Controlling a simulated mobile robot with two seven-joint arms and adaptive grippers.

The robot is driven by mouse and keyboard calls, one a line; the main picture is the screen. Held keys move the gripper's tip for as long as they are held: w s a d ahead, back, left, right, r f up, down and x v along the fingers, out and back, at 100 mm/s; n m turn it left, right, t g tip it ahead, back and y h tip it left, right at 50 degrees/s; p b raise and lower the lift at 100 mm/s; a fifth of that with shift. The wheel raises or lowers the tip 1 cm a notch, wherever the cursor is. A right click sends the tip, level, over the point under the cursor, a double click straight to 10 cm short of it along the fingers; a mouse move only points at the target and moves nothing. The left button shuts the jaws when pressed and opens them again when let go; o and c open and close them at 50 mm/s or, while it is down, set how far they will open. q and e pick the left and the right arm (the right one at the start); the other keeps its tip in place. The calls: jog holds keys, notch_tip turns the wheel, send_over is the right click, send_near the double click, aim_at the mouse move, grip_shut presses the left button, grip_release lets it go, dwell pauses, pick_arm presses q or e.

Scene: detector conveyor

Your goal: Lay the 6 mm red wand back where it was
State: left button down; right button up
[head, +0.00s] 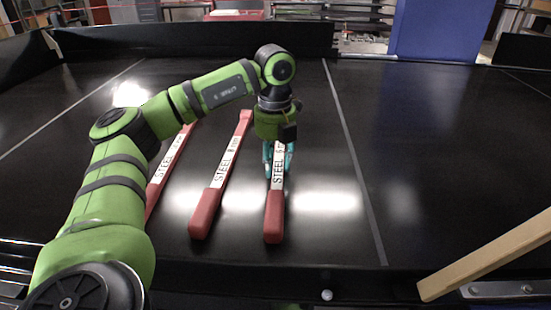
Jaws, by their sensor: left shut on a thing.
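Three red wands with white "STEEL" labels show on the black conveyor belt (420,190). My left gripper (279,163) points down and its teal fingers are shut on the right-hand red wand (274,217), around its label. The size on that label is too small and partly covered to read surely. That wand's thick handle points toward me; its far end is hidden by the gripper. It is at or just above the belt; I cannot tell if it touches. The middle red wand (207,212) lies to its left. The left-hand red wand (169,168) is partly hidden behind my left arm.
A thin grey line (350,150) runs along the belt right of the held wand. The belt further right is clear. A wooden bar (490,255) juts in at the lower right. A low black wall (200,40) and a blue panel (435,30) stand behind.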

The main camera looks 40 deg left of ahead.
aim_at(277, 166)
pick_arm(q)
jog(key=shift+d+f, duration=0.1)
jog(key=shift+f, duration=0.05)
jog(key=c, duration=0.8)
grip_release()
pick_arm(e)
jog(key=shift+s+d+f, duration=0.15)
jog(key=shift+s, duration=0.1)
jog(key=shift+d, duration=0.1)
pick_arm(q)
jog(key=shift+r, duration=0.2)
notch_tip(277, 166, up, 3)
jog(key=shift+r+b, duration=0.1)
jog(key=shift+b, duration=0.45)
notch_tip(277, 166, up, 9)
jog(key=p, duration=0.3)
pick_arm(e)
notch_tip(277, 166, up, 2)
jog(key=shift+d+r, duration=0.1)
jog(key=shift+r, duration=0.1)
